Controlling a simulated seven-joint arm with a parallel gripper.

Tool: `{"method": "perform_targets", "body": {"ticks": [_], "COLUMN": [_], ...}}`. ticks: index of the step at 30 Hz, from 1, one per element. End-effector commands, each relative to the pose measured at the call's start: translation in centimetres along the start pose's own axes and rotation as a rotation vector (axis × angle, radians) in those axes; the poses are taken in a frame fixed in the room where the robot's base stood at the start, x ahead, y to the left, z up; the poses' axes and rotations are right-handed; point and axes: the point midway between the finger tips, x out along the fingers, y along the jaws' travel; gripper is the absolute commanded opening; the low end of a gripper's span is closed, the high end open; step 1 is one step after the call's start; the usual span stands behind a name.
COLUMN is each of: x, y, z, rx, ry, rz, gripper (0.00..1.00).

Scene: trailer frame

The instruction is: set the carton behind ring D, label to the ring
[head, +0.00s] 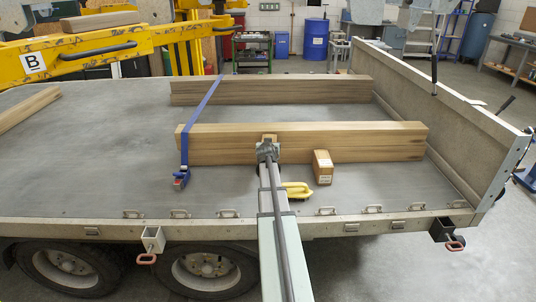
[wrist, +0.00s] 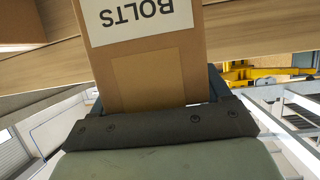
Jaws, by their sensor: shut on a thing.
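My gripper (head: 267,152) is over the trailer bed (head: 100,165), in front of the near timber stack. It is shut on a brown carton (wrist: 155,70); its white label (wrist: 140,14) reads BOLTS, upside down, in the wrist view. In the head view only a small brown part of this carton (head: 269,138) shows above the gripper. A second carton (head: 323,167) with a small pale label stands on the bed to the right. Several lashing rings, such as this ring (head: 326,211), line the near edge. I cannot read letters on them, so I cannot tell ring D.
The near timber stack (head: 370,142) and far timber stack (head: 300,87) lie across the bed. A blue strap (head: 203,108) crosses at left. A yellow object (head: 298,189) lies right of my arm. The headboard (head: 450,110) closes the right end. The left bed is mostly clear.

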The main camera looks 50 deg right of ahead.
Motion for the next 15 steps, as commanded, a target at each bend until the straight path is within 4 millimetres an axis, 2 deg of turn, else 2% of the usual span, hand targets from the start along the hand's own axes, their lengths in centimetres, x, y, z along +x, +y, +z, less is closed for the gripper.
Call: {"method": "perform_targets", "body": {"ticks": [5, 8, 15], "x": [-0.6, -1.1, -3.5], "y": [-1.3, -3.4, -10.1], "z": [-1.1, -2.2, -7.8], "rx": [-0.005, -0.015, -0.041], "ry": [0.003, 0.005, 0.007], "rz": [-0.014, -0.036, -0.103], "gripper": [0.18, 0.18, 0.18]}}
